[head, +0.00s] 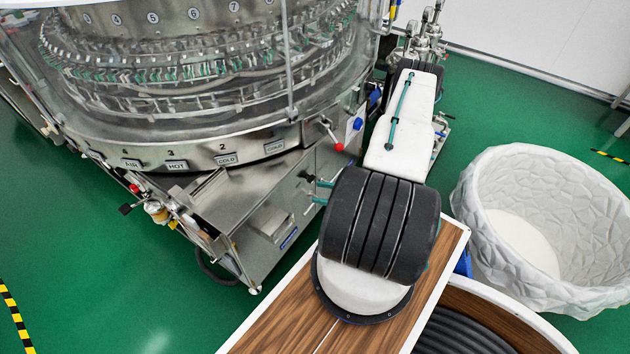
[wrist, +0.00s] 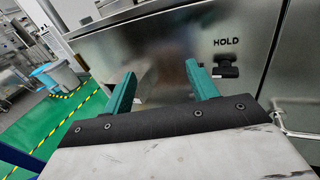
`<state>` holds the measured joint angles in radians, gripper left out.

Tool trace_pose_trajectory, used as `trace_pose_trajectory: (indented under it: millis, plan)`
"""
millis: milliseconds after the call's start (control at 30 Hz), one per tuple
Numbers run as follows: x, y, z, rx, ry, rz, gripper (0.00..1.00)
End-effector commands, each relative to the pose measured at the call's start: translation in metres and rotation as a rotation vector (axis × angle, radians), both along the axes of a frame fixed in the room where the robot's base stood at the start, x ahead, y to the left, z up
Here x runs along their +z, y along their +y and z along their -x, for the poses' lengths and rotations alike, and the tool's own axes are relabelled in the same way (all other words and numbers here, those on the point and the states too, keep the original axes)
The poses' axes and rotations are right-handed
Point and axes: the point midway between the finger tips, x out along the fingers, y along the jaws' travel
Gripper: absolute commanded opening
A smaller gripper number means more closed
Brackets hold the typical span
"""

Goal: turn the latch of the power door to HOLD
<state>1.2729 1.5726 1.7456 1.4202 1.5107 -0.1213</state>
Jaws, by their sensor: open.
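The power door (wrist: 180,45) is a brushed steel panel filling much of the wrist view. Its black latch (wrist: 226,70) sits at the right, just below the printed word HOLD (wrist: 227,43). The latch looks like a dark block with a small part above it; its exact setting is hard to tell. My gripper (wrist: 161,87) has two teal fingers spread wide apart, with nothing between them. The latch lies to the right of the right finger, apart from it in the picture. In the head view my gripper (head: 320,192) is by the cabinet front, near a small black knob (head: 309,178).
The round washer (head: 200,80) stands above the steel cabinet (head: 285,215). A red-tipped lever (head: 338,147) sticks out above my gripper. A bent metal handle (wrist: 285,122) is at the right in the wrist view. A white basket (head: 540,230) stands right; green floor lies left.

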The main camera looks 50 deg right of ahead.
Motion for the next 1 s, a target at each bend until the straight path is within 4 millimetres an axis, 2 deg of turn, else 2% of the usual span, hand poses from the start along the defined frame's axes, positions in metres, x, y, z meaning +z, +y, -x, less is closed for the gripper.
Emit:
trace_pose_trajectory:
  millis: [33,133,200,300,467,733,1000]
  plan:
    - [-0.02,-0.006,0.003,-0.08,0.0,-0.015,0.58]
    - [-0.046,-0.03,0.002,-0.237,-0.011,-0.007,0.58]
    - [-0.052,-0.048,-0.001,-0.312,-0.024,0.013,0.58]
    - [-0.051,-0.064,-0.006,-0.365,-0.039,0.035,0.58]
    - [-0.049,-0.066,-0.025,-0.377,-0.047,0.045,0.58]
    - [-0.049,-0.062,-0.067,-0.376,-0.046,0.045,0.58]
    - [-0.049,-0.061,-0.082,-0.377,-0.046,0.042,0.58]
